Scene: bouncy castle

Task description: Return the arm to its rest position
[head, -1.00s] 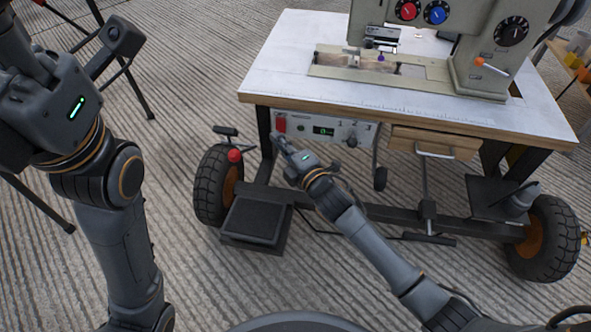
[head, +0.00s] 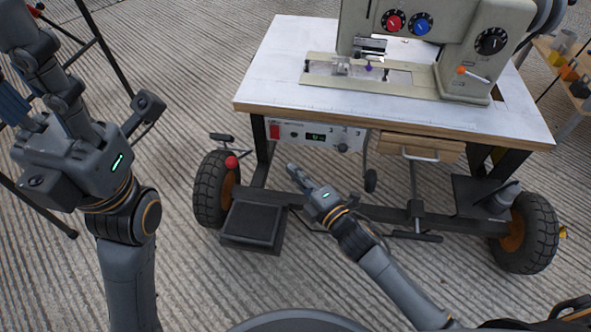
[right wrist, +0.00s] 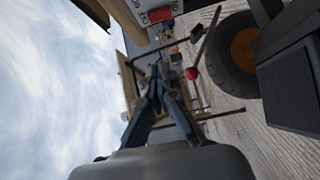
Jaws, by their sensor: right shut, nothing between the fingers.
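My right gripper (head: 292,169) reaches in from the lower right in the head view. Its fingers are shut and empty, in front of and below the control panel (head: 315,136) of the sewing table, apart from it. My left arm stands large at the left edge of the head view, with the left gripper (head: 50,75) at the top left. Its fingertips are not clear, so I cannot tell whether it is open.
A white-topped table (head: 285,70) on wheels carries a sewing machine (head: 420,45). A wooden drawer (head: 425,148), a black pedal (head: 253,222) and a red knob (head: 232,162) are near the right arm. A dark tripod stand (head: 97,50) is at the left. Floor between is clear.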

